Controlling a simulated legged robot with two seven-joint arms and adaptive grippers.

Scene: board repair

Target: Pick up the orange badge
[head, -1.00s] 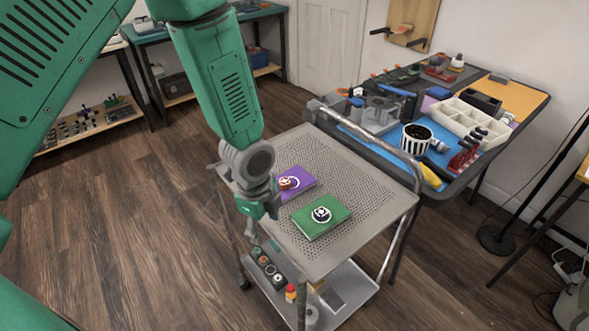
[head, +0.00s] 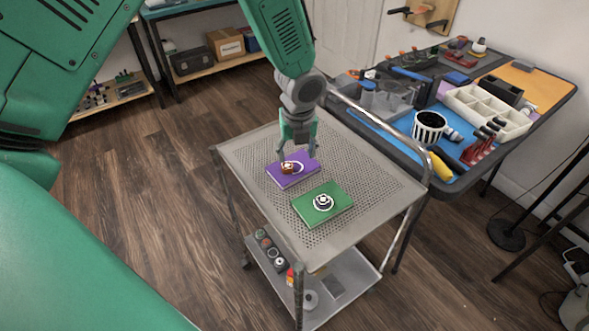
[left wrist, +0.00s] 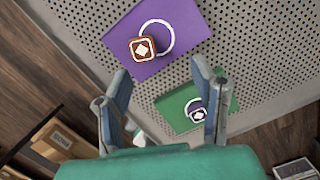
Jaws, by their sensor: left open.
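The orange badge (head: 288,167) has a white diamond mark and lies on the purple board (head: 308,174), partly over a white ring. It also shows in the left wrist view (left wrist: 143,48), beyond the fingertips. A dark badge with a white mark (head: 323,201) lies on the green board (head: 335,212) nearer the front of the cart. My left gripper (head: 298,152) is open and empty, pointing down just above the purple board and close to the orange badge. In the left wrist view its two fingers (left wrist: 163,75) stand wide apart. My right gripper is not seen.
Both boards lie on a perforated metal cart (head: 375,195) with a raised rail (head: 400,131) on its right. A workbench behind holds a striped cup (head: 428,126), a white divided tray (head: 488,110) and tools. The cart's front right top is clear.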

